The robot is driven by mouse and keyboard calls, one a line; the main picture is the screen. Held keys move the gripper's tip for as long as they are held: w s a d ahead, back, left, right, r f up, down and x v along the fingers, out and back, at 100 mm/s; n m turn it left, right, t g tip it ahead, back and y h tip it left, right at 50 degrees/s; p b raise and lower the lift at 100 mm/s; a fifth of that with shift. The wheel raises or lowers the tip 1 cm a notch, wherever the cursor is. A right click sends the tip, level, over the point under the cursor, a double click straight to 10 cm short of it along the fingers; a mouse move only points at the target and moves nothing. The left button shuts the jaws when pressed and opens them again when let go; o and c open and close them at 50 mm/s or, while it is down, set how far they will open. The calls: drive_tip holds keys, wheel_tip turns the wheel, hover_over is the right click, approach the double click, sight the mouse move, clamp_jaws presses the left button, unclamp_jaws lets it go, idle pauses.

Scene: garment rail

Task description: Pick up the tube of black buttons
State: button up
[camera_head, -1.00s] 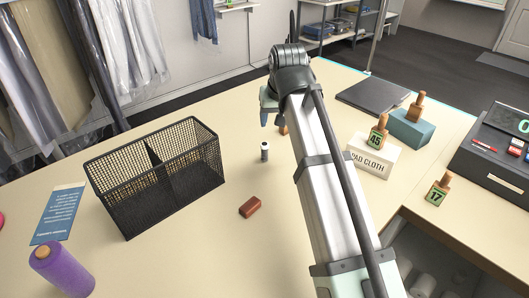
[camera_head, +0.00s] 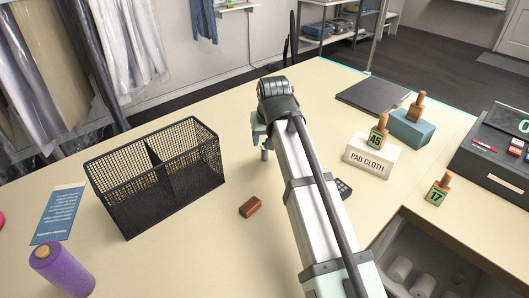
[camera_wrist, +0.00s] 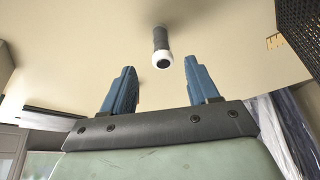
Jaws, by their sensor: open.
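The tube of black buttons is a small dark cylinder with a white end. In the wrist view the tube (camera_wrist: 160,40) stands out from the beige table, its white end toward me, ahead of and between my fingertips. In the head view the tube (camera_head: 265,155) shows only in part, just below my gripper (camera_head: 260,132), which hides the rest. My gripper's two blue fingers (camera_wrist: 160,74) are apart, with nothing held between them. I cannot tell the exact gap between the fingers and the tube.
A black mesh basket (camera_head: 190,176) stands left of the tube. A red-brown block (camera_head: 250,207) lies nearer the front. A pad cloth box (camera_head: 371,158), wooden-handled stamps and a teal block (camera_head: 408,129) are on the right. A purple thread cone (camera_head: 68,273) is at front left.

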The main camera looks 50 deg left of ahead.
sight(265, 152)
drive_tip(key=shift+a+x, duration=0.15)
drive_tip(key=shift+x, duration=1.15)
drive_tip(key=shift+a+x, duration=0.1)
drive_tip(key=shift+x, duration=1.2)
drive_tip(key=shift+s+r, duration=0.1)
drive_tip(key=shift+c, duration=0.4)
clamp_jaws()
